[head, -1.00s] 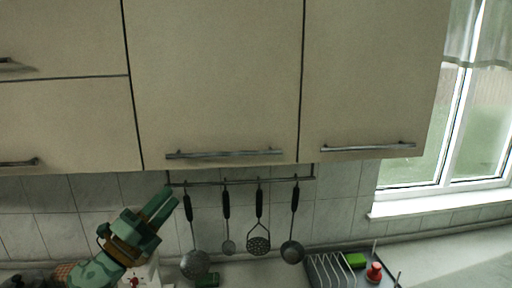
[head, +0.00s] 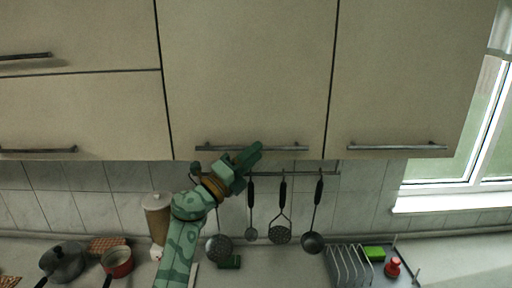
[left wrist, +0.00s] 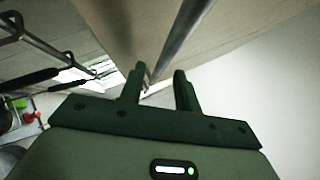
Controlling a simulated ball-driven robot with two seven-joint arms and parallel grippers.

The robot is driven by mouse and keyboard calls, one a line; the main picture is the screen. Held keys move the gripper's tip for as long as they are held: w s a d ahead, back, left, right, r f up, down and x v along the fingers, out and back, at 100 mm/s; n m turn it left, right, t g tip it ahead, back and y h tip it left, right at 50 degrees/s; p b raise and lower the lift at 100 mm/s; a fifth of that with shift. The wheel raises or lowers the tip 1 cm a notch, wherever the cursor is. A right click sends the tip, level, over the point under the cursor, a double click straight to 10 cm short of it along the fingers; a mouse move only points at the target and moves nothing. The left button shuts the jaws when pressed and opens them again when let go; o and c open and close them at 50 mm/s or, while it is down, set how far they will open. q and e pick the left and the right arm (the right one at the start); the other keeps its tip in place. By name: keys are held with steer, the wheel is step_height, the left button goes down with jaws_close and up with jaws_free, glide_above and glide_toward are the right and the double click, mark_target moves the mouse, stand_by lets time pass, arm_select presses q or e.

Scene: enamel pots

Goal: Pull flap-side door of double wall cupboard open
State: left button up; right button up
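The double wall cupboard has two beige doors. The flap-side door (head: 245,70) is the left one, beside the stacked flaps, and looks shut. Its grey bar handle (head: 285,148) runs along its lower edge; in the left wrist view the handle (left wrist: 190,35) runs from the top edge down toward the gap between my fingers. My green left gripper (head: 245,157) is at the middle of this handle, partly covering it. Its fingers (left wrist: 160,88) are apart, with the bar appearing in line between them. I cannot tell whether they touch it. My right gripper is not in view.
The other door (head: 410,70) has its own handle (head: 398,147). A rail with several hanging utensils (head: 282,205) is just below the cupboard. Pots (head: 117,262) and a dish rack (head: 350,265) stand on the counter. A window (head: 460,150) is at the right.

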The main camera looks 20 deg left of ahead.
arm_select(q)
steer(key=shift+x, duration=0.8)
steer(key=shift+f, duration=0.1)
jaws_close()
